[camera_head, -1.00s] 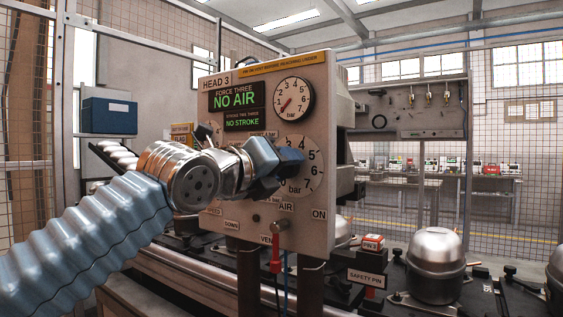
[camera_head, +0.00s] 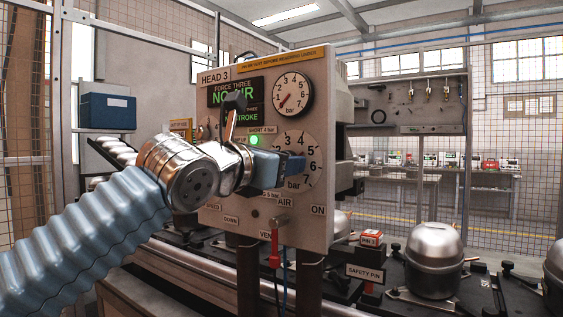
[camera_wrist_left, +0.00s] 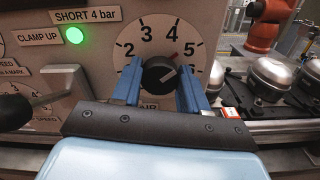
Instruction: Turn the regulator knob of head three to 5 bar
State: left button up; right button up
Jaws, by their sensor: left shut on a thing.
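The grey HEAD 3 panel (camera_head: 318,215) stands in front of me. Its regulator dial (camera_head: 312,150) is partly covered by my left gripper (camera_head: 285,166) in the head view. In the left wrist view, the dark round regulator knob (camera_wrist_left: 158,73) sits between the blue fingers of my left gripper (camera_wrist_left: 159,88), shut on it. The dial face (camera_wrist_left: 130,45) shows 2 to 5 above the knob. A red pointer line points between 4 and 5, nearer 5. The small bar gauge (camera_head: 292,94) has its red needle low on the left. My right gripper is not in view.
A green lamp (camera_head: 253,140) is lit by the SHORT 4 bar label. A red handle (camera_head: 275,247) hangs below the panel. A SAFETY PIN holder (camera_head: 366,275) and a silver compressor (camera_head: 435,262) stand to the right. A grey lever (camera_wrist_left: 62,88) is left of my gripper.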

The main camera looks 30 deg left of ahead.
pick_arm(q)
jog(key=shift+d+f+m, duration=0.15)
jog(key=shift+m, duration=0.85)
jog(key=o, duration=1.1)
jog(key=shift+c, duration=0.2)
jog(key=s+a+b, duration=0.1)
jog(key=s, duration=1.2)
jog(key=shift+s+a, duration=0.15)
jog(key=shift+s, duration=0.2)
